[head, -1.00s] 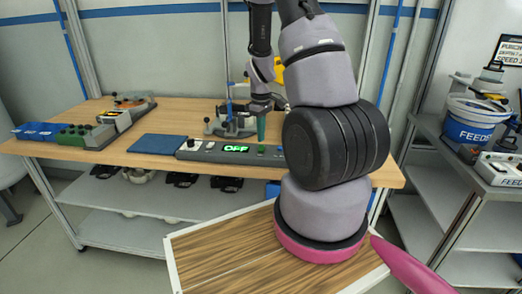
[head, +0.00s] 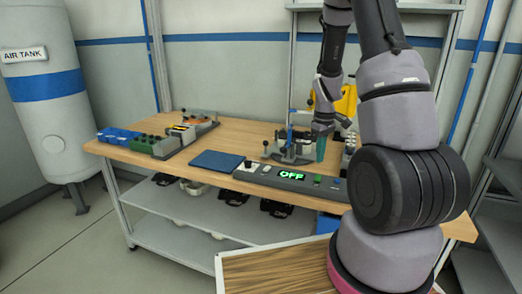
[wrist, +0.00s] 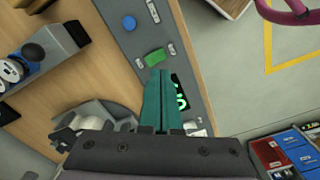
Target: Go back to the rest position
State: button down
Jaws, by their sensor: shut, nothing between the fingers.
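My gripper (head: 321,149) is at the end of my raised arm, over the workbench (head: 235,134). Its teal fingers are together with nothing between them; they also show in the wrist view (wrist: 160,100). In the head view the fingers hang just behind a grey control panel (head: 262,179) whose green display reads OFF (head: 290,175). In the wrist view the fingers cover part of this display. A green switch (wrist: 155,57) and a blue button (wrist: 129,23) lie beyond the fingertips on the panel.
A fixture (head: 288,148) stands close to my gripper. An air tank (head: 48,105) stands at the far left. The floor (head: 70,250) at lower left is clear.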

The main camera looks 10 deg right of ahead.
jog(key=s+a+r+m+t+y, duration=0.1)
jog(key=s+a+r+m+t, duration=0.2)
jog(key=r, duration=0.7)
jog(key=s+a+r+m, duration=0.2)
jog(key=a+r, duration=0.2)
jog(key=r, duration=0.6)
jog(key=s+a+r+m+t+y, duration=0.1)
jog(key=s+a+r+m+t, duration=0.3)
jog(key=s+r, duration=0.7)
jog(key=s+a, duration=0.2)
jog(key=s, duration=0.1)
jog(key=shift+s+a+r, duration=0.2)
jog(key=shift+s+r, duration=0.15)
jog(key=shift+r, duration=0.05)
